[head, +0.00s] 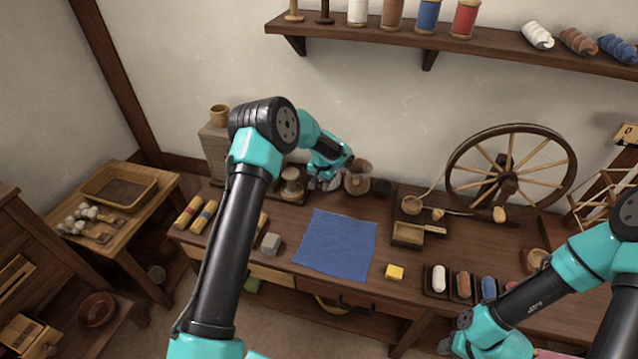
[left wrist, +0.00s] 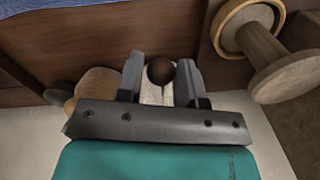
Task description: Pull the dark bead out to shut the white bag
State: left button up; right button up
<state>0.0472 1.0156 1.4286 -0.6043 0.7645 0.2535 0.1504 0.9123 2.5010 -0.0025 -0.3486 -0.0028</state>
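My left gripper (head: 322,184) is at the back of the table, low beside a brownish translucent jar (head: 357,181). In the left wrist view its two fingers (left wrist: 160,80) stand apart. The dark brown round bead (left wrist: 160,70) sits between them, with what looks like a thin gap on each side. Pale gathered cloth of the white bag (left wrist: 157,95) shows just below the bead; the palm hides the rest. In the head view my gripper hides the bead. My right gripper (head: 458,335) is at the front right, its fingers unclear.
A spinning wheel (head: 510,170) stands at the right.

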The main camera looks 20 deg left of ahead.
pick_arm(q)
jog(key=o, duration=0.3)
jog(key=shift+o, duration=0.2)
jog(key=shift+r, duration=0.1)
notch_tip(320, 180, up, 17)
jog(key=d, duration=0.1)
dwell(0.4)
jog(key=shift+s, duration=0.1)
